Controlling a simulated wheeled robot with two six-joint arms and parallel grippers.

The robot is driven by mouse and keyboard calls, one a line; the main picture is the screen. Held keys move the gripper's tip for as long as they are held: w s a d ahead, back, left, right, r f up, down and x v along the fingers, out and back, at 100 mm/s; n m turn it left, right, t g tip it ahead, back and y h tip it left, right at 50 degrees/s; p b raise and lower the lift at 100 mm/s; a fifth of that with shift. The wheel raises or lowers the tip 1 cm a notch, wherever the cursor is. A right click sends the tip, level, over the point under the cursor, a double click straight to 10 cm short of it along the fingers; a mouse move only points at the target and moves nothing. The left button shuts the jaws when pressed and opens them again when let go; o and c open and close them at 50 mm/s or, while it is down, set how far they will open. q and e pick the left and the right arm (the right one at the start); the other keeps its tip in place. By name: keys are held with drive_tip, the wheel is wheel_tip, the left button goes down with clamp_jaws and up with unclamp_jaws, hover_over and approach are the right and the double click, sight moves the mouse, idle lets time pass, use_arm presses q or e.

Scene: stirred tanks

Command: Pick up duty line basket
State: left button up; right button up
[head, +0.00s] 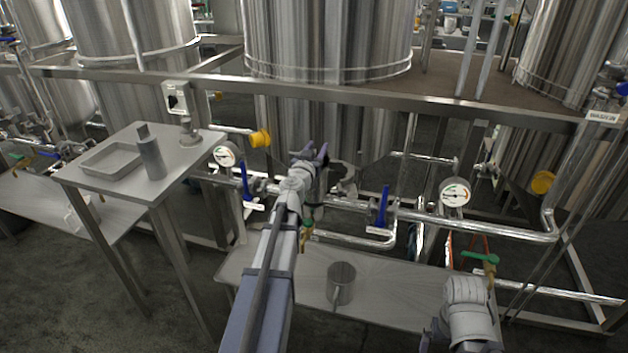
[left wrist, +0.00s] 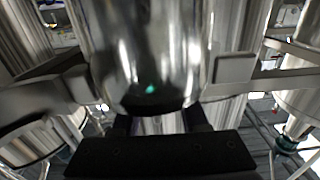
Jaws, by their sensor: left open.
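My left gripper (head: 318,155) is open, at the end of my arm reaching up to the pipework under the middle tank. In the left wrist view its fingers (left wrist: 155,80) stand apart on either side of a shiny rounded metal cylinder. I cannot tell whether this cylinder is the basket, or whether the fingers touch it. No label marks the duty line basket. My right arm shows at the lower right, but its gripper is not visible.
Pipes with blue valve handles (head: 382,206), a green handle (head: 480,258) and gauges (head: 455,192) cross around the gripper. A steel rail (head: 440,103) runs above. A side table (head: 120,183) at left holds a tray (head: 111,160) and grey bottle (head: 151,155). The low bench (head: 400,300) has bare space.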

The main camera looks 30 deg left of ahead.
use_arm(q)
drive_tip(key=shift+s+d+r, duration=0.1)
drive_tip(key=shift+d+r, duration=0.05)
drive_tip(key=shift+c, duration=0.5)
clamp_jaws()
idle(0.7)
